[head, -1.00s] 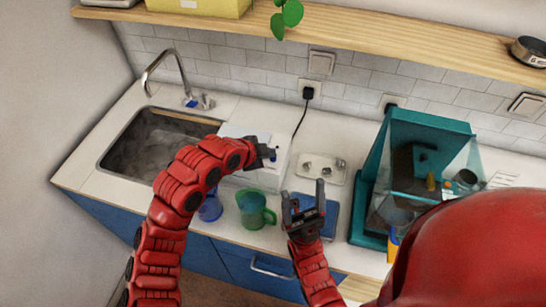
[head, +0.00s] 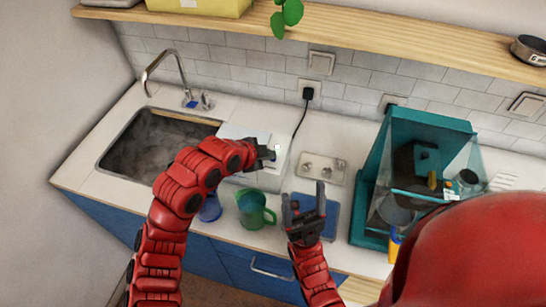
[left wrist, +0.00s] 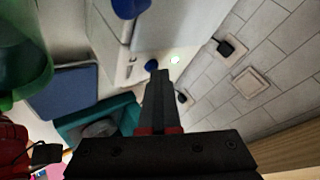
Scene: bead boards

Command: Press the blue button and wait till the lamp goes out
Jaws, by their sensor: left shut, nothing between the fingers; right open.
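The white box-shaped machine (head: 281,168) stands on the counter beside the sink. In the left wrist view its blue button (left wrist: 151,64) sits right by my left fingertips, and I cannot tell whether they touch it. A small lamp (left wrist: 175,59) next to the button glows pale; a bright spot for the lamp (head: 278,147) also shows in the head view. My left gripper (head: 268,153) is shut and empty at the machine's front; it also shows in the left wrist view (left wrist: 160,75). My right gripper (head: 305,202) is open and empty over a blue mat (head: 329,222).
A green jug (head: 257,211) and a blue cup (head: 210,209) stand in front of the machine. A metal plate with knobs (head: 321,168) lies behind my right gripper. A teal clear-sided cabinet (head: 371,215) stands to the right. The sink (head: 147,150) is at left.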

